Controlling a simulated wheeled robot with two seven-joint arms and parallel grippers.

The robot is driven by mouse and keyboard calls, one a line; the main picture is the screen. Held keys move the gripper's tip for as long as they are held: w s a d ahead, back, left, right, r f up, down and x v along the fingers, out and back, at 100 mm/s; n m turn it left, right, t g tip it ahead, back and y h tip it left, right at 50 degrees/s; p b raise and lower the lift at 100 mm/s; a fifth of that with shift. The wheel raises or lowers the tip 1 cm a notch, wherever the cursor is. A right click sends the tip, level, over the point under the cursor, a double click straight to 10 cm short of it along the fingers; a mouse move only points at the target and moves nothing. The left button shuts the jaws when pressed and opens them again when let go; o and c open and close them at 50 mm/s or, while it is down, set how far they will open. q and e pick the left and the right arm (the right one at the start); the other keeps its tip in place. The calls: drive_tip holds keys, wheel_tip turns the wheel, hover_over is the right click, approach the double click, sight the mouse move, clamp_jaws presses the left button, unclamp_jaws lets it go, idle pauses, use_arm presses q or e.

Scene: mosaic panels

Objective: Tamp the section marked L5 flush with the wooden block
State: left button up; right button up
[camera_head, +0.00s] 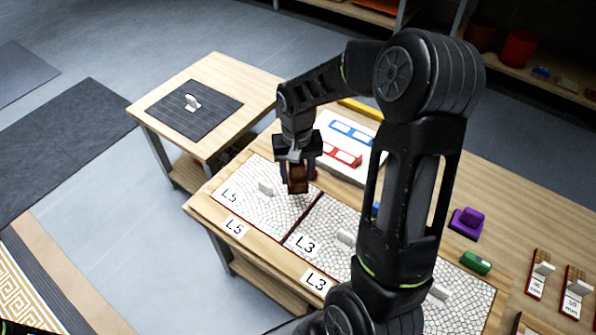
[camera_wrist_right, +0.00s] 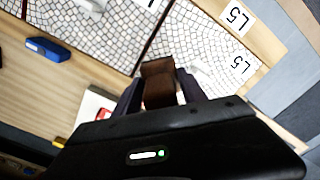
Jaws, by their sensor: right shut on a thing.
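The L5 section (camera_head: 237,176) is a white mosaic panel at the left end of the table, with L5 labels at its front edge. A small pale grey piece (camera_head: 265,187) stands on it. My right gripper (camera_head: 297,172) is shut on the brown wooden block (camera_head: 298,186) and holds it over the right part of the L5 section, near the back edge. In the right wrist view the block (camera_wrist_right: 158,84) sits between the fingers, with the L5 panel (camera_wrist_right: 215,50) beyond it. I cannot tell whether the block touches the panel. My left gripper is not in view.
The L3 section (camera_head: 325,222) adjoins L5 across a dark seam and carries a pale piece (camera_head: 346,237). A white tray (camera_head: 334,163) with red and blue frames lies behind. Purple (camera_head: 467,222) and green (camera_head: 476,263) blocks lie at right. A side table (camera_head: 235,75) stands at back left.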

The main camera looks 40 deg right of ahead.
drive_tip(key=shift+f+b, duration=2.35)
drive_tip(key=shift+f, duration=0.65)
drive_tip(key=shift+f+b, duration=0.35)
drive_tip(key=shift+f, duration=0.1)
drive_tip(key=shift+s+f, duration=0.15)
drive_tip(key=shift+f, duration=0.15)
idle(1.2)
drive_tip(key=shift+r+p, duration=2.75)
drive_tip(key=shift+r, duration=0.85)
